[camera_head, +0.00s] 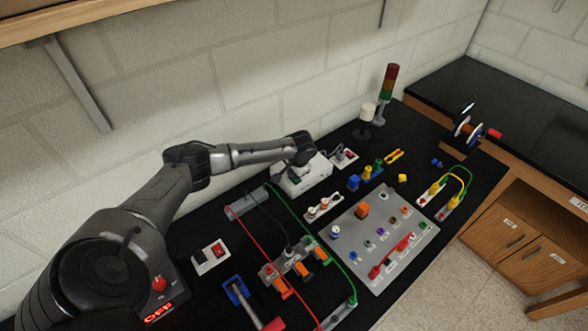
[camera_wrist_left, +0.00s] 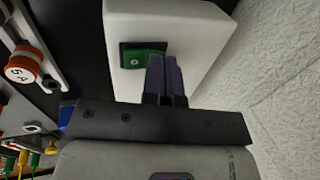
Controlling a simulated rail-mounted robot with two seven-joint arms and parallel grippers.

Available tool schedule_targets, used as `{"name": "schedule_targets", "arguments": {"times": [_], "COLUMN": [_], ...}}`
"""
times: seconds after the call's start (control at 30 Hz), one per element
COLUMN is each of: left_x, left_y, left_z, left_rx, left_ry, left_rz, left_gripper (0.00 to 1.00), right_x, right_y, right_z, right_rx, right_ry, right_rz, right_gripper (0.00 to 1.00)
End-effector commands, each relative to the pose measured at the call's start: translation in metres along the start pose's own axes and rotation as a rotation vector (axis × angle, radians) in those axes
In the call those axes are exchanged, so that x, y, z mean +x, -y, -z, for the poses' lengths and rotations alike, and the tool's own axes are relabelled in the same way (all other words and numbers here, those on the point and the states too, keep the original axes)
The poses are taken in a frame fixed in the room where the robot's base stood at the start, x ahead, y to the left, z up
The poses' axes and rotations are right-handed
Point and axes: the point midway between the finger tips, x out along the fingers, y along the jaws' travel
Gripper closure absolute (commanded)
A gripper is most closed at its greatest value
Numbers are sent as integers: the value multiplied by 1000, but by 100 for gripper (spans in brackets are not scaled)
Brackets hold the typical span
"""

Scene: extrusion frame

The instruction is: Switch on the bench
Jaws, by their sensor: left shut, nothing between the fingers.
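A white box (camera_head: 317,172) stands at the back of the black bench near the wall. It also fills the top of the left wrist view (camera_wrist_left: 198,32), where a green rocker switch (camera_wrist_left: 135,60) in a dark frame is set in its face. My left gripper (camera_wrist_left: 163,62) is shut and empty, with its fingertips at the right part of the switch. I cannot tell whether they touch it. In the head view the wrist covers part of the box. A panel with a red knob (camera_head: 158,284) and a lit red OFF display (camera_head: 158,312) is at the lower left. My right gripper is not in view.
A white plate with a red switch (camera_head: 218,250) lies left of centre. A grey board (camera_head: 350,231) with coloured parts is at centre right. Red and green cables (camera_head: 262,247) cross the bench. A signal tower (camera_head: 388,82) stands at the back.

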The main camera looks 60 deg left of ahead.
Motion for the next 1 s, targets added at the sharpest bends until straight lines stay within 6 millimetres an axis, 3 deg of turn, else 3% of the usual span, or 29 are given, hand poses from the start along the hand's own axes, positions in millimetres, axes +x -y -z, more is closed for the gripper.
{"name": "schedule_targets", "arguments": {"times": [1.0], "left_x": [-2], "left_y": [-6], "left_z": [0], "left_rx": [2], "left_ry": [2], "left_rz": [-45], "left_gripper": [100], "right_x": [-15], "right_y": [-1], "right_z": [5], "right_rx": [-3], "right_ry": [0], "right_rz": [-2], "right_gripper": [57]}}
